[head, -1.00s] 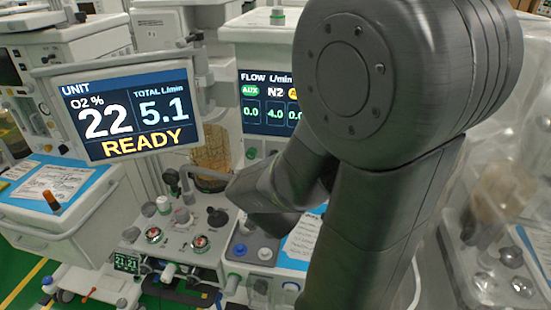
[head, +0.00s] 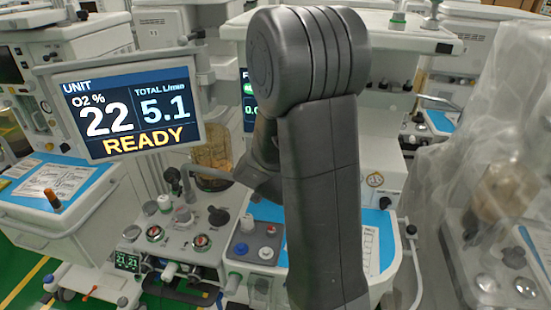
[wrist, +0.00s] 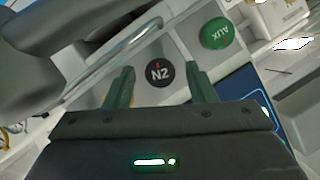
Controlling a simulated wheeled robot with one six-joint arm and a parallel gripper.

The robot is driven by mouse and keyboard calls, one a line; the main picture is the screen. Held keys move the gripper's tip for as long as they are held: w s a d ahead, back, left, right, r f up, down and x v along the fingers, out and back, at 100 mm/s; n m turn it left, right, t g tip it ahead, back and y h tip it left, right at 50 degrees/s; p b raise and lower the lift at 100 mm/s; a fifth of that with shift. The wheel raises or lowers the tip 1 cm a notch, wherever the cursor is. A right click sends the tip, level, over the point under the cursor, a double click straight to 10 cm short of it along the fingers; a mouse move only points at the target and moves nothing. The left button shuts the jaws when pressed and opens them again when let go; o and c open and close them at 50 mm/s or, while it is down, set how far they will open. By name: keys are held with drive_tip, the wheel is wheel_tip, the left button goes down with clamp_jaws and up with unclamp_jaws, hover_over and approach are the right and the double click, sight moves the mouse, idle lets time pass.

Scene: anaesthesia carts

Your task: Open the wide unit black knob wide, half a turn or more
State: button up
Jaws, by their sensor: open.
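In the wrist view, the black knob (wrist: 159,74) is round, with a white N2 label and a short red mark near its upper edge. My gripper (wrist: 161,80) is open, its two dark green fingers one on each side of the knob with gaps showing. I cannot tell whether the tips reach around the knob or stop short of it. In the head view, my arm hides this knob and my gripper. The wide unit's flow screen (head: 248,97) shows only as a strip beside my arm.
A green AUX knob (wrist: 217,33) sits to the right of the black knob. A grey curved rail (wrist: 120,48) passes on the left. The neighbouring unit's screen (head: 133,107) reads READY. A plastic-draped machine (head: 490,190) stands at the right.

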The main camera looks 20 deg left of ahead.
drive_tip(key=c, duration=1)
drive_tip(key=shift+r+p, duration=0.15)
drive_tip(key=shift+p, duration=0.3)
drive_tip(key=n+h+p, duration=0.2)
drive_tip(key=n, duration=0.1)
drive_tip(key=n+t+h+p, duration=0.1)
drive_tip(key=n+h+p, duration=0.1)
drive_tip(key=n, duration=0.1)
drive_tip(key=a+n+h+p, duration=0.1)
drive_tip(key=n+h+p, duration=0.1)
drive_tip(key=n+p, duration=0.1)
drive_tip(key=shift+s+f+n+t+h, duration=0.2)
drive_tip(key=shift+n+t+h, duration=0.1)
drive_tip(key=shift+t, duration=0.1)
drive_tip(key=shift+w, duration=0.1)
